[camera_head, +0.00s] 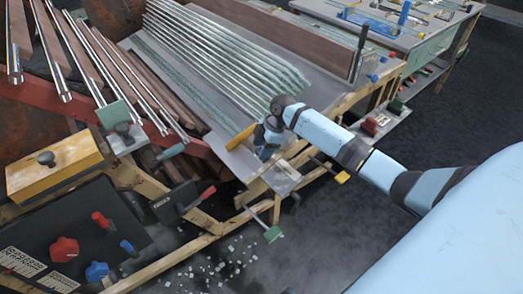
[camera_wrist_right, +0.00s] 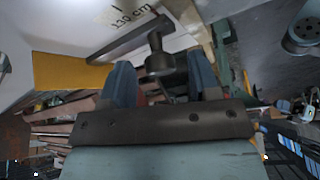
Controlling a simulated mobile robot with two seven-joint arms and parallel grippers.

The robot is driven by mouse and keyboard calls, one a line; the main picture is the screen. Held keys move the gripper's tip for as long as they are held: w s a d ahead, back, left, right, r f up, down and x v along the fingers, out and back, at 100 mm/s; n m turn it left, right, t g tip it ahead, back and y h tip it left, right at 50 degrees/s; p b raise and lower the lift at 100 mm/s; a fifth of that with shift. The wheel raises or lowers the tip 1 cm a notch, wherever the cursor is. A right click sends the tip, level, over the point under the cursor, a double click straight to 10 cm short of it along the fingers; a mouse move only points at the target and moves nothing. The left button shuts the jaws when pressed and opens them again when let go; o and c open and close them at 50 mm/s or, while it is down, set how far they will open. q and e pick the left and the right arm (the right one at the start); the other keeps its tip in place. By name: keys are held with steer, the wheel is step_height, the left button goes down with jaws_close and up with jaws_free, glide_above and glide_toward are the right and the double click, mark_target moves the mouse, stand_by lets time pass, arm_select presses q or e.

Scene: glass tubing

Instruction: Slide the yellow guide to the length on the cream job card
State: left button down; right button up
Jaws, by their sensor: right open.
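The yellow guide (camera_head: 240,137) lies at the lower end of the sloping grey rack, just left of my right gripper (camera_head: 268,149). In the right wrist view a yellow strip (camera_wrist_right: 65,72), likely the same guide, shows at the left. There my right gripper (camera_wrist_right: 162,82) is open, with a dark round knob (camera_wrist_right: 158,62) in the gap between its two blue-grey fingers. I cannot tell whether the fingers touch the knob. A pale surface with printing that looks like "130 cm" (camera_wrist_right: 135,18) lies beyond; I cannot tell if this is the cream job card. My left gripper is out of view.
Several glass tubes (camera_head: 210,65) lie in rows on the rack. Metal rods and brown boards fill the left. A yellow block with a dark knob (camera_head: 55,165) and a black panel with red and blue knobs (camera_head: 75,235) stand lower left. Pale bits litter the dark floor.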

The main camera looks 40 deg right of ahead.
steer(key=shift+a+f, duration=0.1)
steer(key=shift+f, duration=0.2)
jaws_close()
steer(key=shift+s+r+p, duration=0.15)
steer(key=shift+s+p, duration=0.25)
steer(key=shift+p, duration=0.15)
steer(key=s+p, duration=0.1)
steer(key=s, duration=0.1)
steer(key=s+p, duration=0.1)
steer(key=shift+s+d+p, duration=0.2)
steer(key=shift+s+p, duration=0.15)
steer(key=shift+p, duration=0.05)
steer(key=shift+s, duration=0.2)
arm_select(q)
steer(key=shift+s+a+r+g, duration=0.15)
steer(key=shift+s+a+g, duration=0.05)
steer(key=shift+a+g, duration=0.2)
arm_select(e)
jaws_free()
